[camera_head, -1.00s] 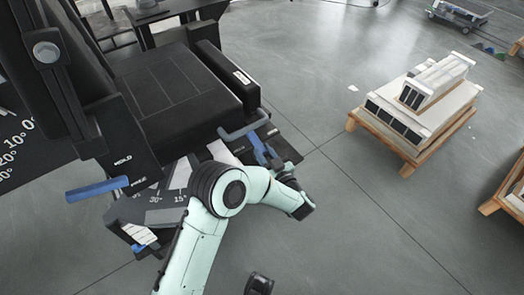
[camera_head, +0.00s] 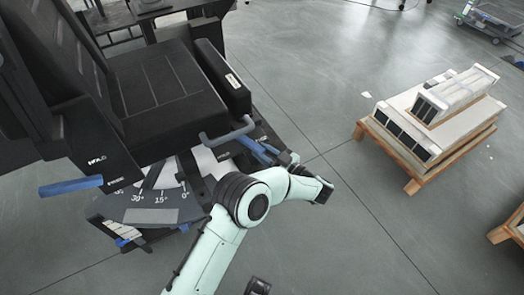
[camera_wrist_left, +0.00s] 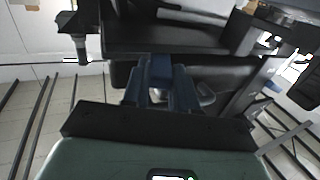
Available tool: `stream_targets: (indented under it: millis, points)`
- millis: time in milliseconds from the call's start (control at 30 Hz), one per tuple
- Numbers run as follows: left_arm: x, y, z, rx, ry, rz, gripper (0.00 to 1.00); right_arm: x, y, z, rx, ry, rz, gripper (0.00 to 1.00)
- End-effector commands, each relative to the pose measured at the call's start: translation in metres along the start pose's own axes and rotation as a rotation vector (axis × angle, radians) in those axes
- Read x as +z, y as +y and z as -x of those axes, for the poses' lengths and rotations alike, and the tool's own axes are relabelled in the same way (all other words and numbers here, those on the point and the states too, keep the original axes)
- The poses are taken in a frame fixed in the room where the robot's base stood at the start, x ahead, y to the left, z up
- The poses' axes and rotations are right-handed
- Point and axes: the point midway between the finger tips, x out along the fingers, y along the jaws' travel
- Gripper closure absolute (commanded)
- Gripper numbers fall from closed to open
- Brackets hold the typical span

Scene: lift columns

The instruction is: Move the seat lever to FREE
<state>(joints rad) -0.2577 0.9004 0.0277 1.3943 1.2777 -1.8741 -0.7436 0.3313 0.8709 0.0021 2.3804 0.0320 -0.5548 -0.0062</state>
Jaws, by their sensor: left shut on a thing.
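The black seat (camera_head: 165,95) stands at the left in the head view. A blue lever (camera_head: 70,187) sticks out from its side, beside white lettering that reads HOLD, with a second, smaller label below. My left gripper (camera_head: 262,150) is at the seat's front right corner, below a bent grey handle (camera_head: 228,131). In the left wrist view its dark blue fingers (camera_wrist_left: 160,90) are shut on a blue handle (camera_wrist_left: 160,68). My wrist partly hides that handle in the head view.
A grey angle scale (camera_head: 150,205) lies below the seat, close to my left arm. A wooden pallet (camera_head: 415,185) with white blocks stands at the right, and another pallet (camera_head: 505,232) is at the right edge. The floor between seat and pallets is clear.

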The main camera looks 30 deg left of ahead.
Motion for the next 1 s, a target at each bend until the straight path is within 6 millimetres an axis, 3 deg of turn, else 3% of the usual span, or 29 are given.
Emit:
stream_targets:
  millis: [600, 633, 700, 1000]
  points:
    - [0.0032, -0.0004, 0.0030, -0.028, -0.007, -0.005, 1.00, 0.0018, 0.0018, -0.0013, 0.003, -0.006, -0.002, 0.00]
    - [0.0032, -0.0003, 0.0030, -0.027, -0.007, -0.005, 0.66, 0.0018, 0.0018, -0.0013, 0.003, -0.006, -0.002, 0.00]
    - [0.0031, -0.0004, 0.0030, -0.028, -0.007, -0.004, 0.47, 0.0018, 0.0018, -0.0013, 0.003, -0.006, -0.002, 0.00]
    - [0.0013, -0.0003, 0.0032, -0.029, -0.003, -0.002, 0.47, 0.0014, 0.0015, -0.0009, 0.003, -0.004, -0.002, 0.00]
